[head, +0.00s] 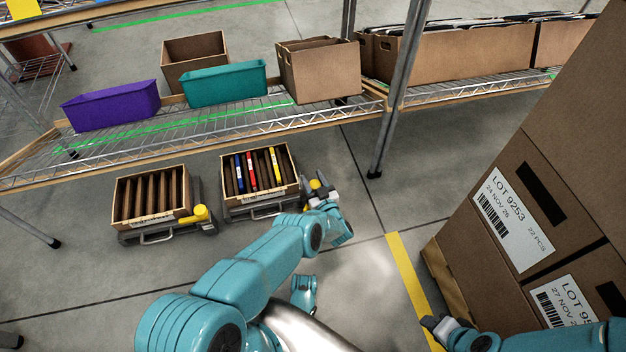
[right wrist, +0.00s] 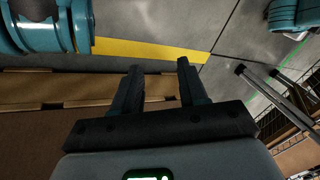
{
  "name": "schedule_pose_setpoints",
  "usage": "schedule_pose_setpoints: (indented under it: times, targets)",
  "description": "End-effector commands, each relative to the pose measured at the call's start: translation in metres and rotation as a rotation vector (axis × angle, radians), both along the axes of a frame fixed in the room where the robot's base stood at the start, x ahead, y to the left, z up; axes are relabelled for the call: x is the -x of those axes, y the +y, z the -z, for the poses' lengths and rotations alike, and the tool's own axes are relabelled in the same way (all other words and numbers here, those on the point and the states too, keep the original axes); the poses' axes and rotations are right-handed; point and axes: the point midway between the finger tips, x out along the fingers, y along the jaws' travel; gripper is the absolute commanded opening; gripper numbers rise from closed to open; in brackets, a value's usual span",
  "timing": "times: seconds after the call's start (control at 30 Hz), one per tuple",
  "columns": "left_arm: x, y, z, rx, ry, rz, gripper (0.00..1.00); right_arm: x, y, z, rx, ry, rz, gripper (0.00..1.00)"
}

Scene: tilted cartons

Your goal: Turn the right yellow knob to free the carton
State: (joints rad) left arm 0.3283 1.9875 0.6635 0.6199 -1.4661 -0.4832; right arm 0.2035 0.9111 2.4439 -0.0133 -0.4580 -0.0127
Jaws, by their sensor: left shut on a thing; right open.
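The right carton (head: 262,203) sits tilted on a dark stand with a metal handle on the floor. It holds dark folders, some with blue, red and yellow spines. The right yellow knob (head: 315,184) is at the stand's right side, partly hidden by my left gripper (head: 318,192), which is shut on it. The left carton (head: 126,205) holds brown folders or dividers on a similar stand, with its own yellow knob (head: 201,212) at the right. My right gripper (right wrist: 158,66) is open and empty; in the head view it shows low at the right, beside the stacked boxes.
A wire shelf (head: 215,128) above the cartons bears a purple bin (head: 110,106), a teal bin (head: 223,84) and cardboard boxes (head: 318,70). A metal post (head: 396,95) stands right of the knob. Tall labelled boxes (head: 480,262) block the right. A yellow floor line (head: 408,275) runs between.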

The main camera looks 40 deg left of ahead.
Motion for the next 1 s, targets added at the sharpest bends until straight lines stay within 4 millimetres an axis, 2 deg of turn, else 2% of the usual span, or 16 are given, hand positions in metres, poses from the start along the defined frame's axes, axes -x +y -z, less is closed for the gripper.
schedule_pose_setpoints:
  times: [0.17,0.2,0.23,0.27,0.53,0.67,0.87,1.0]
  targets:
    - [0.000,0.000,0.000,0.001,0.001,0.001,0.00,0.000,0.000,0.000,0.000,0.000,0.000,0.43]
    - [0.000,0.000,0.000,0.001,0.001,0.001,0.54,0.000,0.000,0.000,0.000,0.000,0.000,0.43]
    - [0.000,0.001,0.000,0.001,0.001,0.001,0.64,0.000,0.000,0.000,0.000,0.000,0.000,0.43]
    - [0.000,0.000,0.000,0.001,0.001,0.001,0.69,0.000,0.000,0.000,0.000,0.000,0.000,0.43]
    - [0.000,0.000,0.000,0.000,0.000,0.001,0.69,0.000,0.000,0.000,0.000,0.000,0.000,0.43]
    - [0.005,-0.008,-0.002,0.000,0.001,0.003,0.69,0.002,0.001,-0.006,-0.002,0.008,-0.001,0.43]
    - [0.028,-0.047,-0.004,0.002,0.005,0.007,0.69,0.014,0.003,-0.025,-0.010,0.048,-0.007,0.43]
    - [0.048,-0.079,0.000,0.001,0.003,0.007,0.69,0.018,0.004,-0.024,-0.012,0.061,-0.008,0.43]
